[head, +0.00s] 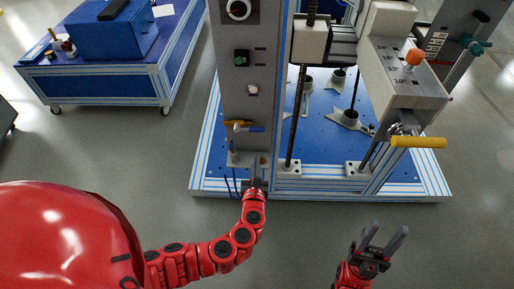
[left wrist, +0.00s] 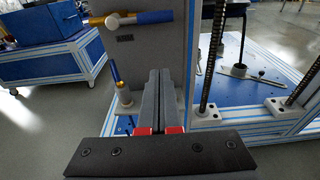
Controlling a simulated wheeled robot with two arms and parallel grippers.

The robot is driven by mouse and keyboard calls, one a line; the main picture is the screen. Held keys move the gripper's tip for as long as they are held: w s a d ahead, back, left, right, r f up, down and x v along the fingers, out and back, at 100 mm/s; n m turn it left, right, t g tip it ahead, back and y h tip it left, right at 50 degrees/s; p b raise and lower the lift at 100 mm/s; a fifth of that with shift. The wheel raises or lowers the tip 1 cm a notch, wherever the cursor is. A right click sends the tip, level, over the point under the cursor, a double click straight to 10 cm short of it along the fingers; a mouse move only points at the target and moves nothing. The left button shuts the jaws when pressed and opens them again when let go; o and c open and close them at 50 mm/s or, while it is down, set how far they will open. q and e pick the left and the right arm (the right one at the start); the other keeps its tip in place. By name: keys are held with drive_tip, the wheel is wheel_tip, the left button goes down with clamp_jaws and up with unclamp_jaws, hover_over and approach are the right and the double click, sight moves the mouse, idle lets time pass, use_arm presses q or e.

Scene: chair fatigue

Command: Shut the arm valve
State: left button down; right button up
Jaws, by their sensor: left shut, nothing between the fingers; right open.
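A small valve with a blue lever (head: 254,129) and a brass-coloured body is on the front of the grey column. In the left wrist view its blue lever (left wrist: 155,17) points right, roughly horizontal. My left gripper (head: 256,170) is shut and empty, in front of the lower column. In the left wrist view its fingertips (left wrist: 160,75) lie below the lever, apart from it. My right gripper (head: 384,240) is open and empty, in front of the rig's base at the lower right.
The grey column (head: 238,75) carries a gauge and knobs above the valve. A yellow handle (head: 418,142) sticks out from the grey box at right. A blue cart (head: 110,85) stands at the far left. The floor between my grippers is clear.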

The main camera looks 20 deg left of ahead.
sight(257, 130)
use_arm(q)
drive_tip(key=w+a+r, duration=0.2)
drive_tip(key=w, duration=0.6)
drive_tip(key=shift+a+r, duration=0.2)
drive_tip(key=shift+r, duration=0.1)
drive_tip(key=shift+w, duration=0.1)
drive_tip(key=shift+d+r+n+p, duration=0.1)
drive_tip(key=shift+r+n+p, duration=0.2)
drive_tip(key=shift+r+n, duration=0.35)
idle(0.3)
wheel_tip(257, 130, up, 3)
drive_tip(key=n+h, duration=0.1)
drive_tip(key=n, duration=0.4)
drive_tip(key=shift+r+t, duration=0.15)
drive_tip(key=shift+t, duration=0.15)
drive_tip(key=s+a+r+n+t+h+b, duration=0.1)
drive_tip(key=a+r+n, duration=0.3)
drive_tip(key=n, duration=0.6)
drive_tip(key=shift+s+a+r+b, duration=0.15)
drive_tip(key=shift+a+r+b, duration=0.15)
drive_tip(key=shift+a+b, duration=0.15)
